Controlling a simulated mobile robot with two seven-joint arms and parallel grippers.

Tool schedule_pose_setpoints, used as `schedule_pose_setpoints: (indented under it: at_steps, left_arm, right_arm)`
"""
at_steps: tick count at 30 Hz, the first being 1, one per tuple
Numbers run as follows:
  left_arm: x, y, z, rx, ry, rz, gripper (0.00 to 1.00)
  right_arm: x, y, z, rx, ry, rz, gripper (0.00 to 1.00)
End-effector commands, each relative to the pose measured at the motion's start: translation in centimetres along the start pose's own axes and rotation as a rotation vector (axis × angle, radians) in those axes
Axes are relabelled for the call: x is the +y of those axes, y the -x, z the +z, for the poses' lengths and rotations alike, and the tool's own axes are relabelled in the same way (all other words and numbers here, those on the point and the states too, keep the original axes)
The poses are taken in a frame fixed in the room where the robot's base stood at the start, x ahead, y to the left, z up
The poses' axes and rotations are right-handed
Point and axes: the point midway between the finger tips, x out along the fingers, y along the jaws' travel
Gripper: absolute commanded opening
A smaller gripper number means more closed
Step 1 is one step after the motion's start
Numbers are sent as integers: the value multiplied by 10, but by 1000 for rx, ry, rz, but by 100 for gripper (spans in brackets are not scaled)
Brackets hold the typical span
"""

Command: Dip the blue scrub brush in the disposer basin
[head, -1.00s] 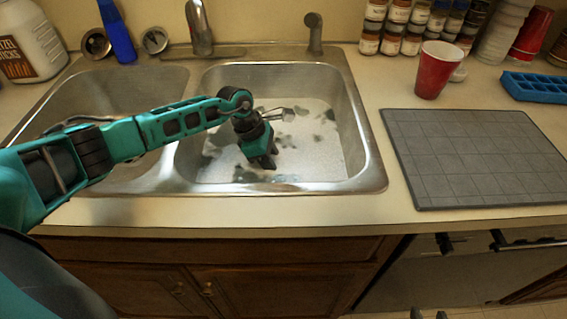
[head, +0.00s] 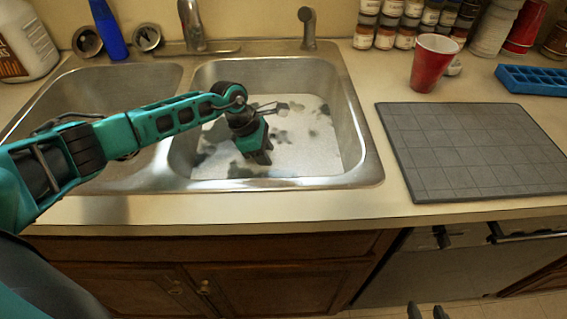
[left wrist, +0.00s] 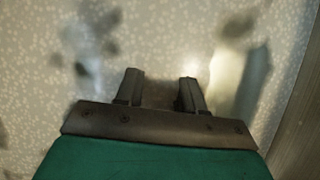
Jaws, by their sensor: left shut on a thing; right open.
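My left arm reaches over the right-hand sink basin (head: 352,125), which holds a pale speckled surface with dark blotches. My left gripper (head: 262,160) points down inside that basin, below the rim level. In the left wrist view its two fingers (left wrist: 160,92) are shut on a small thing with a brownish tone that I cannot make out. No blue brush shows clearly between them. A blue upright object (head: 109,30) stands behind the left basin; I cannot tell what it is. My right gripper (head: 426,312) shows only its fingertips at the bottom edge, apart and empty.
The left basin (head: 90,95) is partly covered by my arm. The faucet (head: 192,25) stands behind the divider. A grey mat (head: 470,150), a red cup (head: 433,62), spice jars (head: 385,35) and a blue tray (head: 540,82) sit to the right.

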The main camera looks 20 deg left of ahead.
Motion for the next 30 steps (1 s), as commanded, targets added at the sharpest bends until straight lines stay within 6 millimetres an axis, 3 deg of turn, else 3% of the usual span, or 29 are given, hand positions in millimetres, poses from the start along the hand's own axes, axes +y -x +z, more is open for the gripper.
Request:
schedule_pose_setpoints:
  at_steps: [26, 30]
  left_arm:
    - [-12, 0, 2, -1, 0, 0, 13]
    - [-12, 8, 5, -1, 0, 1, 13]
  right_arm:
    - [0, 6, -8, 0, 0, 0, 43]
    - [0, 9, -13, -1, 0, 0, 43]
